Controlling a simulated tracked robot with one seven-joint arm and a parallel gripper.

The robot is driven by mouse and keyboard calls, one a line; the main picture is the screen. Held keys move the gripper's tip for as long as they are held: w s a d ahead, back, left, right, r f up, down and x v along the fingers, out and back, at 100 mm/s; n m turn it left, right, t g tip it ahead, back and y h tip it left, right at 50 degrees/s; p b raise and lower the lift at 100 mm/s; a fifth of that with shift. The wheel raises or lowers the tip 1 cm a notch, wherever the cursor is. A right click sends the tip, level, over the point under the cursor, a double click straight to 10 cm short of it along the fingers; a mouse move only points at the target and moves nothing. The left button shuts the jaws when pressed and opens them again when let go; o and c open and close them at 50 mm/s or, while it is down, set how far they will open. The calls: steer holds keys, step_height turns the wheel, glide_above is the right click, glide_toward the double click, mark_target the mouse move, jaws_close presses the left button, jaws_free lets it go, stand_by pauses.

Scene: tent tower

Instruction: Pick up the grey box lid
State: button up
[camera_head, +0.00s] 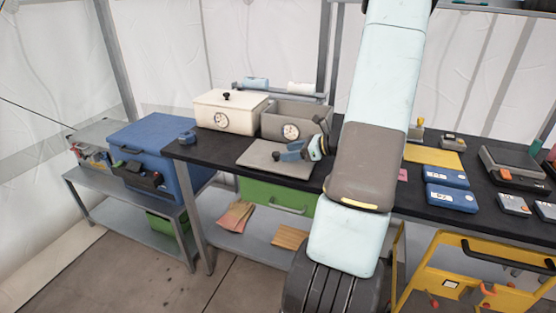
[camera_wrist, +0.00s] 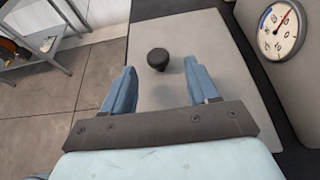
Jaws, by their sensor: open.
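The grey box lid (camera_head: 258,150) lies flat on the black table in front of the open grey box (camera_head: 270,124). The lid also fills much of the wrist view (camera_wrist: 195,35), with its black knob (camera_wrist: 158,58) facing up. My gripper (camera_head: 285,151) is low over the lid. Its two blue fingers are open and empty. In the wrist view the knob appears between and slightly beyond the fingertips (camera_wrist: 159,68). I cannot tell the exact height of the fingers above the lid.
A white box (camera_head: 225,115) with its lid on stands left of the grey box. A blue cooler (camera_head: 160,150) is on the lower bench at the left. Blue cases (camera_head: 450,197) and a yellow sheet (camera_head: 433,157) lie to the right of my arm.

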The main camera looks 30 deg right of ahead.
mark_target(276, 153)
steer(key=shift+x, duration=3)
steer(key=shift+s+a, duration=0.15)
steer(key=shift+c, duration=0.2)
jaws_close()
